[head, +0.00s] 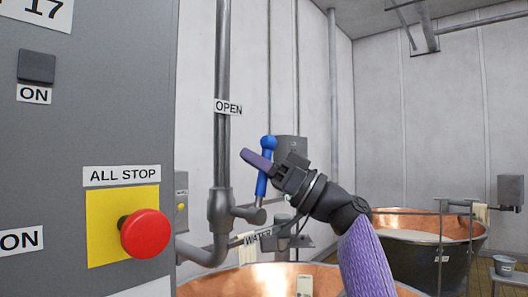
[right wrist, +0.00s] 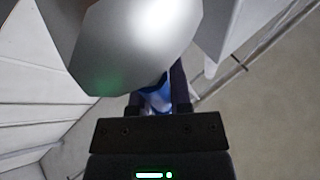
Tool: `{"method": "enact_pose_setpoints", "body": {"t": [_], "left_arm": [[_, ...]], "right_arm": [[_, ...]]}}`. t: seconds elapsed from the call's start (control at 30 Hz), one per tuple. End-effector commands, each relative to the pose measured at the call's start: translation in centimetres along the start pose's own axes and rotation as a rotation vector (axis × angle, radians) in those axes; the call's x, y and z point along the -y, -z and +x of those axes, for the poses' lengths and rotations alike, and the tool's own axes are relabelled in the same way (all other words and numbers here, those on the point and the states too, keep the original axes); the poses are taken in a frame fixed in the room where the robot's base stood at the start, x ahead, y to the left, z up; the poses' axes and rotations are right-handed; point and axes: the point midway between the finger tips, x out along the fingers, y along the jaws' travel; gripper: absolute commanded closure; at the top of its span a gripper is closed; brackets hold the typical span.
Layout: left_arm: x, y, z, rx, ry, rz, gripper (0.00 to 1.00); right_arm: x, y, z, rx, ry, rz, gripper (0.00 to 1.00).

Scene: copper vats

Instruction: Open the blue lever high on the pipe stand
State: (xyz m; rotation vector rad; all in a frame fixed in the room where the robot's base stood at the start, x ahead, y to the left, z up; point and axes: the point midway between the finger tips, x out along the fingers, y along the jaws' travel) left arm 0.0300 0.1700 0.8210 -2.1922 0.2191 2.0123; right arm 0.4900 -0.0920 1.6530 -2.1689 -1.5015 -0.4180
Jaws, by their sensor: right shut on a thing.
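The blue lever (head: 262,186) stands nearly upright, leaning a little right at its top, on a grey valve (head: 222,211) of the pipe stand. An OPEN label (head: 228,107) is on the vertical pipe (head: 222,65) above the valve. My right gripper (head: 266,165) comes in from the right and is shut on the lever just below its rounded top. In the right wrist view, part of the blue lever (right wrist: 157,101) shows between the fingers; a large grey metal shape hides much around it. My left gripper is not in view.
A grey cabinet (head: 95,120) with a red ALL STOP button (head: 145,233) fills the left. One copper vat (head: 325,275) lies beneath my arm, another (head: 425,225) at the right. Open air lies above my arm.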

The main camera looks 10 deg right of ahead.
Motion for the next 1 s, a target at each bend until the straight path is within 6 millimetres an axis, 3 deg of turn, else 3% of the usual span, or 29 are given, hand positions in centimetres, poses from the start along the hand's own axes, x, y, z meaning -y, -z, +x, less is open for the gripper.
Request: {"method": "enact_pose_setpoints", "body": {"t": [0.4,1.0], "left_arm": [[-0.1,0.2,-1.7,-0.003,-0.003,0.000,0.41],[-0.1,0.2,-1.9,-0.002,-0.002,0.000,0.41]], "right_arm": [[1.6,-0.6,0.8,0.118,0.070,-0.167,1.00],[1.8,-1.0,0.9,0.145,0.083,-0.201,1.00]]}}
